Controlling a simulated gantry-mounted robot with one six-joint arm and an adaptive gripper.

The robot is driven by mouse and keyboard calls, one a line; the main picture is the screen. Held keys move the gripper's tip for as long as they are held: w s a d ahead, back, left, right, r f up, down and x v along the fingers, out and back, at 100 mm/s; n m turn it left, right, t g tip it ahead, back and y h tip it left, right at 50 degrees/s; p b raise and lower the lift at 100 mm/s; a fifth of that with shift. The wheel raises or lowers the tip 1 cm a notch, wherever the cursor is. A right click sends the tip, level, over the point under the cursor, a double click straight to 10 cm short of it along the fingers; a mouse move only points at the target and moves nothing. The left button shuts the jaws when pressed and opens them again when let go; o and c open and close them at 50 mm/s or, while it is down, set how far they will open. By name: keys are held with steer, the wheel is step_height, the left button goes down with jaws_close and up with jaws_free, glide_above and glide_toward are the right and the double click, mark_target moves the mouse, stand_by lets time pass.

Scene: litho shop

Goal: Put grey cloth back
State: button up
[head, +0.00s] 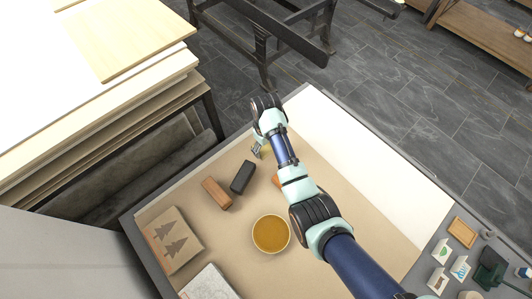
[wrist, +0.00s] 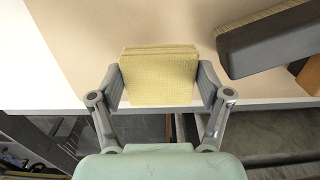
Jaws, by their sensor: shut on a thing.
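My gripper (wrist: 161,84) is shut on a pale yellow, ribbed, folded-looking block (wrist: 158,78), with one finger on each side of it. In the wrist view the block lies over the tan mat (wrist: 80,30) near the table's edge; I cannot tell whether it touches the mat. In the head view my gripper (head: 257,151) is at the far end of the table, and the held block is mostly hidden. I see no clearly grey cloth in either view.
A black block (head: 243,177) and a brown block (head: 217,193) lie near my gripper. A bowl of amber liquid (head: 271,234) and a tree-printed sheet (head: 173,240) are nearer. A dark brush (wrist: 270,42) is right of the held block. The white strip (head: 370,165) at right looks clear.

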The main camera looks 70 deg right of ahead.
mark_target(266, 152)
steer(key=shift+f+b, duration=0.6)
steer(key=shift+f, duration=1.65)
steer(key=shift+f, duration=0.15)
steer(key=o, duration=1.2)
step_height(266, 152, up, 12)
steer(key=p, duration=0.3)
steer(key=shift+r, duration=0.2)
